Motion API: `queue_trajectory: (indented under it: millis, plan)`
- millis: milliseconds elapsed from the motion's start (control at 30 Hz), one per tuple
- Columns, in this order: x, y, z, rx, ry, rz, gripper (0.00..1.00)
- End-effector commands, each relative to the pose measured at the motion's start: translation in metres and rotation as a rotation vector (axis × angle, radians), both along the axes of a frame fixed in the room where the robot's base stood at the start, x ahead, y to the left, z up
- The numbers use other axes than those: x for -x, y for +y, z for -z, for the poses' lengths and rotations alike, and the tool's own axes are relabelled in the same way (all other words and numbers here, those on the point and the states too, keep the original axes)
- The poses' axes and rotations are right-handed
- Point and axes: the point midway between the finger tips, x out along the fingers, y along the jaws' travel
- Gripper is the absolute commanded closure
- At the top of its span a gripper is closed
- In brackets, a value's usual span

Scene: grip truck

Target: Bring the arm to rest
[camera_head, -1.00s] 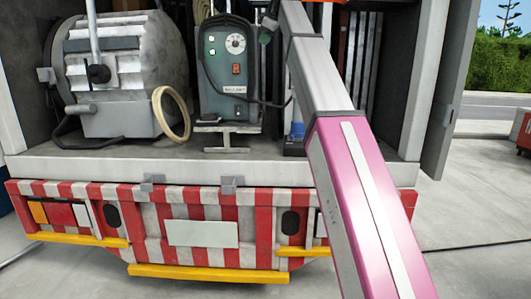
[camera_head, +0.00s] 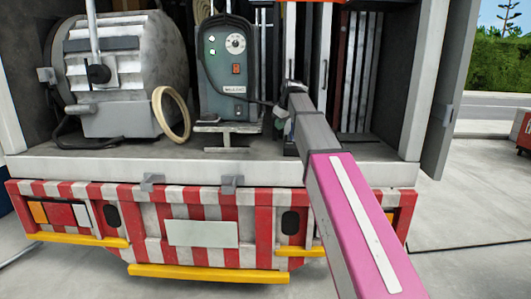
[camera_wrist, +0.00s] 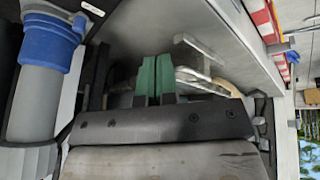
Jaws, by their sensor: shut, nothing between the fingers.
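My pink and grey arm (camera_head: 350,205) reaches from the lower right toward the open back of the truck. Its far end is near the right of the grey control box (camera_head: 225,70); my gripper is not clearly seen there. In the wrist view my gripper's two green fingers (camera_wrist: 154,75) are together, with nothing held between them. Beyond the fingertips is the grey truck interior, with a metal bracket (camera_wrist: 205,55) to their right.
A grey drum machine (camera_head: 120,75) and a cream ring (camera_head: 171,112) stand on the truck bed (camera_head: 100,160). The red and white bumper (camera_head: 200,225) is below. The wrist view shows a grey cylinder with a blue collar (camera_wrist: 50,42) at the left. An open door (camera_head: 450,90) is at the right.

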Motion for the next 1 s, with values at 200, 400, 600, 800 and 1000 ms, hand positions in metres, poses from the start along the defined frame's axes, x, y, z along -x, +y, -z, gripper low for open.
queue_trajectory:
  millis: [200,400,600,800,1000]
  plan:
    - [0.032,-0.025,0.105,-0.006,0.093,0.143,1.00]
    - [0.066,-0.046,0.189,-0.007,0.169,0.271,1.00]
    - [0.109,-0.067,0.264,-0.003,0.241,0.400,1.00]
    - [0.160,-0.086,0.332,0.006,0.308,0.526,1.00]
    - [0.216,-0.104,0.390,0.019,0.369,0.653,1.00]
